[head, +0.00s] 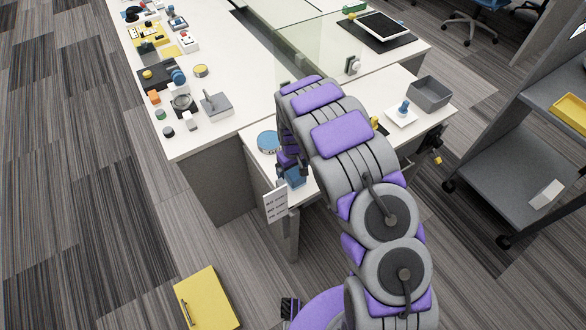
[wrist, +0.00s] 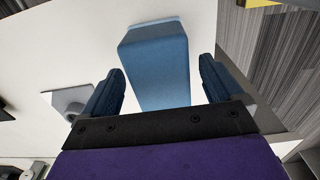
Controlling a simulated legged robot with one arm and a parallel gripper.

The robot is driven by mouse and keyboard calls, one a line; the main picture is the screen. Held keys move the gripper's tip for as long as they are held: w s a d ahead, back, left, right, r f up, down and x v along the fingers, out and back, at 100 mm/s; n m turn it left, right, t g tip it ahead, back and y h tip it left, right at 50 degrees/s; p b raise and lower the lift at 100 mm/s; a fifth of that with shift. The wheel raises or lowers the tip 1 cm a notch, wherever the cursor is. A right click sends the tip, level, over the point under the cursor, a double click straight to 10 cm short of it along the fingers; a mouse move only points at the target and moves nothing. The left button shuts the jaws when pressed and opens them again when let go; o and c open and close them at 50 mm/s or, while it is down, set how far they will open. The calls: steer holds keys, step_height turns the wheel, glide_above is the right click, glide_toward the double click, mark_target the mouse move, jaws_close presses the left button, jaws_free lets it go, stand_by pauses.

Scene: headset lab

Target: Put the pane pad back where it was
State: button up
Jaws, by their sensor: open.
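A blue block (wrist: 157,62), which may be the pane pad, stands on the white desk top in the wrist view. It has a paler far edge. In the head view it shows as a small blue patch (head: 295,178) near the desk's front corner, partly covered by my arm. My gripper (wrist: 160,78) is open, with one dark blue finger on each side of the block and a gap on both sides. In the head view my gripper (head: 289,160) is low over the desk, partly hidden by my arm. A clear upright pane (head: 310,48) stands on the desk behind my arm.
A blue round tin (head: 268,141) is left of my gripper. A printed card (head: 276,202) hangs at the desk's front. A grey bin (head: 429,93) and a white tray (head: 401,118) are at right. Several small items crowd the left desk. A shelf cart (head: 520,165) stands right.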

mark_target(293, 169)
steer(key=shift+r, duration=0.1)
step_height(293, 169, up, 12)
steer(key=p, duration=0.3)
steer(key=s+d+r+m, duration=0.2)
steer(key=s+d+r, duration=0.45)
steer(key=r, duration=0.25)
steer(key=s+d+r+m, duration=0.2)
steer(key=s+d+r, duration=0.4)
steer(key=s+r, duration=0.25)
steer(key=s+d+r+m+g, duration=0.1)
steer(key=s+d+r, duration=0.1)
steer(key=s, duration=1)
steer(key=s+d+r+m+g, duration=0.1)
steer(key=s+d+r, duration=0.1)
steer(key=s, duration=1)
steer(key=shift+s+r+m, duration=0.4)
steer(key=shift+r, duration=0.25)
steer(key=shift+a, duration=0.1)
